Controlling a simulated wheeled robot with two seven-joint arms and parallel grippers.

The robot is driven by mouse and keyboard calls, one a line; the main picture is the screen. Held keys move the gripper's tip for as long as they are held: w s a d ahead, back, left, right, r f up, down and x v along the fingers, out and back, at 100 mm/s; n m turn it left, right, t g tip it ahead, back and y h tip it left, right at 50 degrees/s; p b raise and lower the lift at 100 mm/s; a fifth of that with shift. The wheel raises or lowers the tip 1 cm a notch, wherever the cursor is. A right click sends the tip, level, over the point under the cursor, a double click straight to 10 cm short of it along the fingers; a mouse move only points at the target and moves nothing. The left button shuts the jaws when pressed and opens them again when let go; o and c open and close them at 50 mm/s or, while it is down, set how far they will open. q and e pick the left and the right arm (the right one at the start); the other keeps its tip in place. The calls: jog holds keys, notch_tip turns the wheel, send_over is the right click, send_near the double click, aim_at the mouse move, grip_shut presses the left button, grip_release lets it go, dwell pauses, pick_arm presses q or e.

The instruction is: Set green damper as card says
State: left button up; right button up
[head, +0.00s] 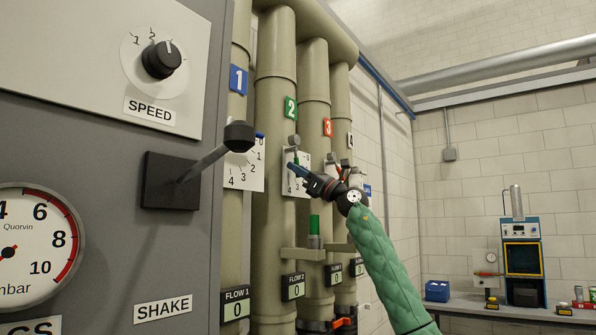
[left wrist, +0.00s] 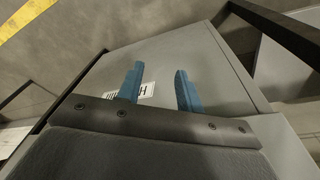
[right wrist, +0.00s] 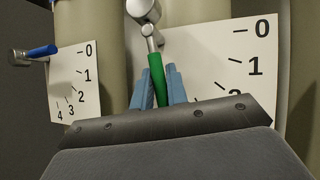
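The green damper handle (right wrist: 159,84) hangs almost straight down from its grey pivot (right wrist: 145,12) in front of a white scale plate (right wrist: 225,50). That plate shows 0 and 1; its lower marks are hidden by my right gripper. My right gripper (right wrist: 161,82) has its blue fingers close on both sides of the handle. In the head view the same gripper (head: 291,167) is at the green handle (head: 297,158) on pipe 2. My left gripper (left wrist: 157,85) is open and empty over a grey surface with a white label. I cannot make out an instruction card.
The blue damper handle (right wrist: 42,50) points towards 0 on its own plate (right wrist: 75,80). A red damper handle (head: 337,175) is just right of my right gripper. A grey cabinet with a shake lever (head: 238,136) stands at left. The FLOW 2 display (head: 294,287) reads 0.

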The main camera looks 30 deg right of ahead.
jog(key=shift+o, duration=0.3)
jog(key=shift+a, duration=0.1)
